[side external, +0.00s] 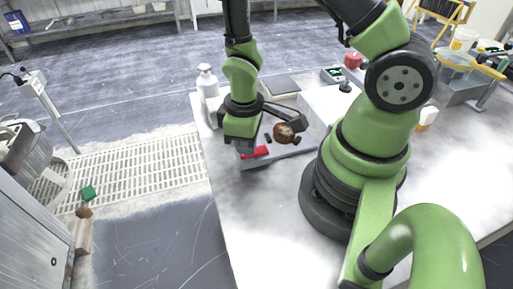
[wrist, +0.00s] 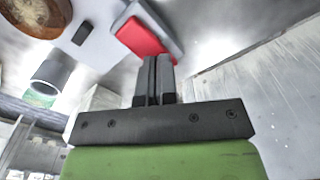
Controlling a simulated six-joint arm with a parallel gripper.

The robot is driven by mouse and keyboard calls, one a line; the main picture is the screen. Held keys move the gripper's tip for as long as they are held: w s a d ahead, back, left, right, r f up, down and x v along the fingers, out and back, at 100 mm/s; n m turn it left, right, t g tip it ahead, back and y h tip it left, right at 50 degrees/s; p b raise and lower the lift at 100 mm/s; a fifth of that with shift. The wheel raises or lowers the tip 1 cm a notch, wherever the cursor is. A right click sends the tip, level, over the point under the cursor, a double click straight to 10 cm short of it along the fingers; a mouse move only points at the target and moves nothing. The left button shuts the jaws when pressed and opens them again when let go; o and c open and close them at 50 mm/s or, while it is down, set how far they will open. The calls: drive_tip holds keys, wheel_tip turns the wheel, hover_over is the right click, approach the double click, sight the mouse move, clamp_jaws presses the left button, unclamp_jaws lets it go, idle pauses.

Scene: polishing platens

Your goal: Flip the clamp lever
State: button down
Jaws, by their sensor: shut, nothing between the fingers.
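The clamp lever is a red bar (side external: 258,152) low at the near left corner of a grey tray-like fixture (side external: 284,151). In the wrist view the red lever (wrist: 138,38) lies along a grey block (wrist: 160,28), just beyond the fingertips. My gripper (side external: 241,149) is over that corner, just left of the lever. In the wrist view my gripper (wrist: 155,60) has its two fingers pressed together with nothing between them. The tips come up close to the lever's near end; I cannot tell whether they touch it.
A round brown piece (side external: 284,132) sits on the fixture with small dark blocks (side external: 268,138) beside it. A white bottle (side external: 207,82) stands behind my gripper at the left table edge. A red item (side external: 353,61) is at the back. The white table (side external: 250,220) is clear in front.

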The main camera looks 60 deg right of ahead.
drive_tip(key=shift+f, duration=0.1)
drive_tip(key=shift+r, duration=3.55)
drive_tip(key=shift+w+r, duration=0.1)
drive_tip(key=shift+r, duration=0.05)
drive_tip(key=s+a+r+m+t+y, duration=0.1)
drive_tip(key=s+r+m+t, duration=0.2)
drive_tip(key=r, duration=0.7)
drive_tip(key=s+a+r+m+t+y, duration=0.1)
drive_tip(key=s+r+m+t, duration=0.3)
drive_tip(key=r, duration=0.5)
drive_tip(key=shift+r, duration=0.35)
